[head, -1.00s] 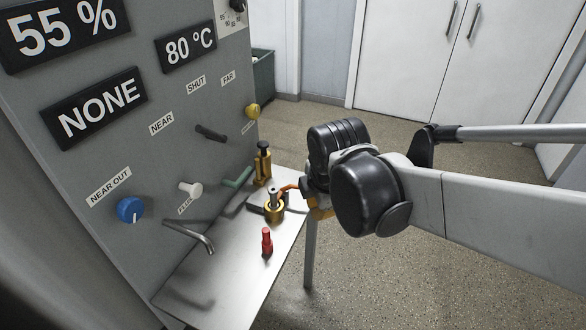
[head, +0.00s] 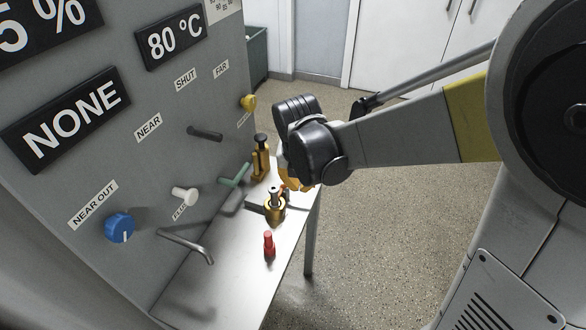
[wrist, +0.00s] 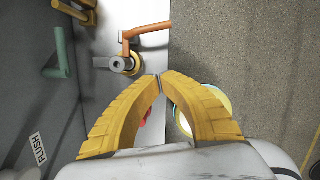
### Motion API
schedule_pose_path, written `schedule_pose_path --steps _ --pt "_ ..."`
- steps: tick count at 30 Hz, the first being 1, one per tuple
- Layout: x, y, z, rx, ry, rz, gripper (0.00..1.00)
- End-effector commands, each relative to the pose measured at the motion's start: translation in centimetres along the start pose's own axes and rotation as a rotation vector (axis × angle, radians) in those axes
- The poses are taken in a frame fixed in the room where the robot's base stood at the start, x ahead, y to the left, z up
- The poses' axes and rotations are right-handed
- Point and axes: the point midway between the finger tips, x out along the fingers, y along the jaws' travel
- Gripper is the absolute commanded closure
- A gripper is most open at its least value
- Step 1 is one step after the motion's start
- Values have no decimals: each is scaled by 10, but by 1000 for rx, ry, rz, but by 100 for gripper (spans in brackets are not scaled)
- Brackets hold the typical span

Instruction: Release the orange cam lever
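The orange cam lever (wrist: 146,31) shows in the wrist view as a bent bar running from a round brass and grey post (wrist: 121,64) out over the table's edge. In the head view the brass post (head: 274,206) stands on the table, and the lever is mostly hidden behind my gripper. My gripper (wrist: 160,77) has its yellow fingers with their tips together or almost together, with nothing seen between the tips. The tips are just below and right of the post in the wrist view, apart from the lever in the picture.
A red-capped part (head: 269,244) stands on the metal table (head: 225,275). A black-topped brass part (head: 260,160), a green handle (head: 235,176) and a bent metal spout (head: 188,245) are close by. The grey panel (head: 120,160) borders the left. Open floor lies to the right.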

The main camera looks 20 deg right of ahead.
Motion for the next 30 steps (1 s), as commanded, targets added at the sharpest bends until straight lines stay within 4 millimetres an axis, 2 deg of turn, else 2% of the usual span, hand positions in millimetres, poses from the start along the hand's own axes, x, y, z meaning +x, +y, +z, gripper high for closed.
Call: schedule_pose_path --steps 5,16,22,30 --pt "25 0 0 1 0 0 100" --pt "104 0 -1 2 0 0 100" --pt "108 0 28 3 0 1 100" --pt "108 0 39 1 0 1 100"
